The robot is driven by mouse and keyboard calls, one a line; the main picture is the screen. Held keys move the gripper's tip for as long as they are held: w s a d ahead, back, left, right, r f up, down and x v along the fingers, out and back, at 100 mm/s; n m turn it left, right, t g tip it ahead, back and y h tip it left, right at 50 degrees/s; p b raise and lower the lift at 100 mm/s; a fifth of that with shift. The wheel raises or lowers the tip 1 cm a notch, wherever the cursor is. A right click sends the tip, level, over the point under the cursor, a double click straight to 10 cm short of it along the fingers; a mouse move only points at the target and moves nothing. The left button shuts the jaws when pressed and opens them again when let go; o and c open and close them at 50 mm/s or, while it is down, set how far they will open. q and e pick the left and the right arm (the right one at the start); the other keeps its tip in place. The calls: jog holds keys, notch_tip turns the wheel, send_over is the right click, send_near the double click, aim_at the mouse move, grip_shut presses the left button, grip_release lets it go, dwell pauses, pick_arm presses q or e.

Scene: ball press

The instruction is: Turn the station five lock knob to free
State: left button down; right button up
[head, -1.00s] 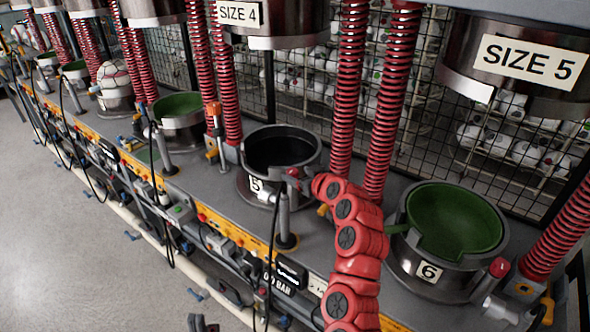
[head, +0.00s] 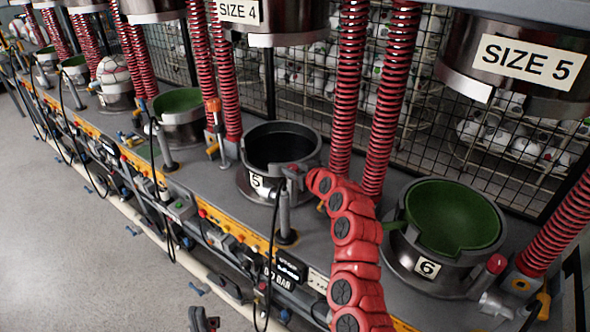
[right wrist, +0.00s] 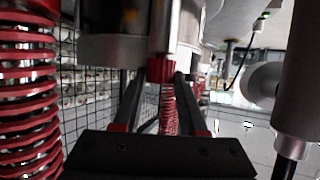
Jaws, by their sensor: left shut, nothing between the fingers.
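Station five is the dark open cup (head: 252,205) with a "5" label, in the middle of the head view. Its lock knob (head: 291,171) is at the cup's right front edge, largely covered by my red right arm. My right gripper (head: 296,172) is at this knob. In the right wrist view a ribbed red knob (right wrist: 160,71) sits between the two dark fingers of my right gripper (right wrist: 159,82). Whether both fingers press on it cannot be told. My left gripper (head: 203,320) is shut and empty, low at the bottom edge, away from the knob.
The green-lined station six cup (head: 478,280) stands to the right with its own red knob (head: 497,263). Red springs (head: 345,90) rise behind the cups. A black cable (head: 271,250) hangs in front of station five.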

grip_shut()
jog(key=shift+d+f+b, duration=0.1)
jog(key=shift+f+b, duration=0.05)
jog(key=shift+b, duration=0.45)
jog(key=n+g+y+b, duration=0.1)
jog(key=b, duration=0.4)
jog(key=n+g+y+b, duration=0.1)
jog(key=n+y+b, duration=0.1)
jog(key=b, duration=0.4)
jog(key=shift+w+d+f, duration=0.15)
jog(key=shift+d, duration=0.05)
jog(key=shift+n+g+y+b, duration=0.4)
jog(key=shift+n+g+b, duration=0.2)
jog(key=shift+n+g, duration=0.1)
jog(key=shift+w+r+n+g+y+b, duration=0.1)
jog(key=shift+r+n+g+y+b, duration=0.15)
jog(key=shift+n+g+y+b, duration=0.4)
jog(key=shift+n, duration=0.25)
jog(key=o, duration=0.9)
grip_release()
jog(key=shift+r, duration=0.15)
